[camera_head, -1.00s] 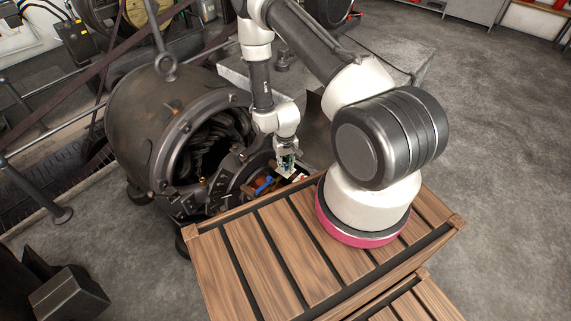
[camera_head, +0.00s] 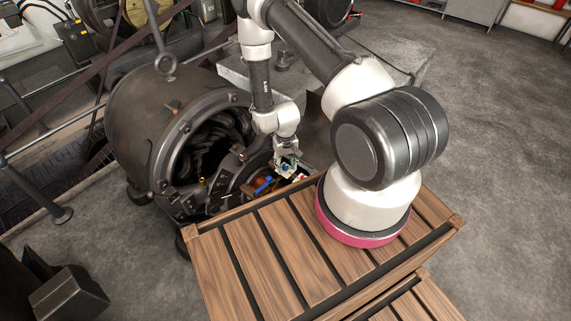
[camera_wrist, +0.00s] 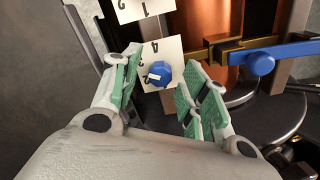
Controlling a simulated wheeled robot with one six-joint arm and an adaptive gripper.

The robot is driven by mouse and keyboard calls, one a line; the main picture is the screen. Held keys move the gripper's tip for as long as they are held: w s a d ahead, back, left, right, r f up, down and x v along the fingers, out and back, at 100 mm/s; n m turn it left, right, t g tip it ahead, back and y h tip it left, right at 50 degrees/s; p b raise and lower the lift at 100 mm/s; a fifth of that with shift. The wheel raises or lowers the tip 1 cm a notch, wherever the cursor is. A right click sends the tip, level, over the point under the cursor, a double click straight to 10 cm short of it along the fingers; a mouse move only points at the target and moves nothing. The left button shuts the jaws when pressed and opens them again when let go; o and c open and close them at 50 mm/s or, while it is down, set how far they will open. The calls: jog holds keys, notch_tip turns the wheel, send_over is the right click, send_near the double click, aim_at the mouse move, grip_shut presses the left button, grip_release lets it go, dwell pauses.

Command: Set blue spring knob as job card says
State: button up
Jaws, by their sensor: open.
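The blue knob (camera_wrist: 161,73) sits on a cream plate (camera_wrist: 166,50) with printed numerals, among them a 4 above it and a 2 at its lower left. A white mark on the knob lies at its lower-left side, toward the 2. My gripper (camera_wrist: 160,66) is open, with its green-padded fingers on either side of the knob; I cannot tell whether they touch it. In the head view my gripper (camera_head: 287,165) is down at the dynamo's front, where its details are small. I cannot make out a job card.
A second cream plate (camera_wrist: 140,8) with numerals is cut off at the top. A blue-handled lever (camera_wrist: 260,64) with a brass clamp crosses a copper cylinder (camera_wrist: 222,25) at right. The dark dynamo housing (camera_head: 150,125) stands left of my arm; a slatted wooden crate (camera_head: 290,235) is in front.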

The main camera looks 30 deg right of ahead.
notch_tip(320, 180, up, 12)
dwell(0.4)
dwell(0.3)
jog(key=s+g, duration=0.2)
jog(key=s, duration=0.3)
notch_tip(320, 180, up, 28)
jog(key=n, duration=0.2)
send_over(285, 166)
jog(key=s+d, duration=0.1)
jog(key=s, duration=1.2)
jog(key=s+r+t, duration=0.3)
jog(key=s+r, duration=0.1)
jog(key=r, duration=0.5)
jog(key=s+r+t, duration=0.3)
jog(key=s+r, duration=0.1)
jog(key=r, duration=0.5)
jog(key=shift+s+d+r, duration=0.25)
jog(key=shift+d+r, duration=0.05)
jog(key=shift+d, duration=0.05)
